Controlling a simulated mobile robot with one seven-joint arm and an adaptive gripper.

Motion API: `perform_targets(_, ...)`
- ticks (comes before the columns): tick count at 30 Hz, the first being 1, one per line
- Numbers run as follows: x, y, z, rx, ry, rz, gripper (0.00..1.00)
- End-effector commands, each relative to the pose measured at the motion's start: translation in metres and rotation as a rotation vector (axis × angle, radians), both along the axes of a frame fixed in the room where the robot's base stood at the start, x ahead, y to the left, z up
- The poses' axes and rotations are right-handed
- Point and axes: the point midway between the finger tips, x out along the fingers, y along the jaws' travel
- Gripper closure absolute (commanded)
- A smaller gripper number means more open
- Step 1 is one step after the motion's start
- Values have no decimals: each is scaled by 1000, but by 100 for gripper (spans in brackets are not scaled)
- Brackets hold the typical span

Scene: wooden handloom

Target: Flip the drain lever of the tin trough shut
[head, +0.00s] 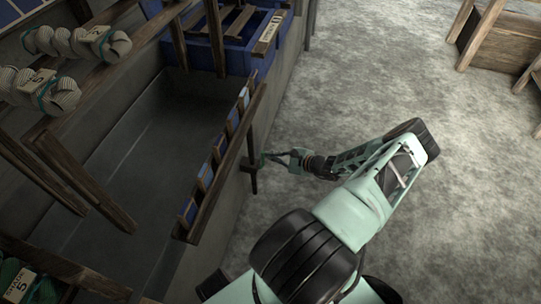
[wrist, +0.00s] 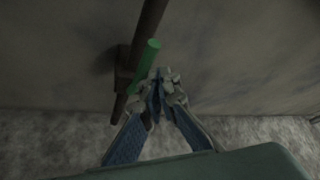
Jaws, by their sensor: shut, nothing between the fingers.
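The grey tin trough (head: 150,135) fills the left half of the head view. On its right outer wall a dark upright pipe carries the drain valve (head: 250,165). The drain lever shows as a small green piece (head: 263,159) there. In the wrist view the green lever (wrist: 146,65) sticks out at a slant beside the dark pipe (wrist: 146,28). My gripper (wrist: 158,90) is shut and empty, its fingertips close to the right of the lever and partly overlapping it. I cannot tell whether they touch. In the head view my gripper (head: 274,156) reaches the valve from the right.
A wooden rack with blue pieces (head: 225,150) runs along the trough's right rim above the valve. A blue crate (head: 235,50) stands behind. Yarn skeins (head: 75,42) hang at upper left.

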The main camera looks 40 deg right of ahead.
Motion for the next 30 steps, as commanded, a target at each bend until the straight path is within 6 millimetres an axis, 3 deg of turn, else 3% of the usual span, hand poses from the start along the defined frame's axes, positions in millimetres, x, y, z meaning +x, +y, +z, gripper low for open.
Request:
perform_targets(21,-2,13,-1,11,-1,17,100)
perform_targets(30,6,2,-4,6,-2,19,100)
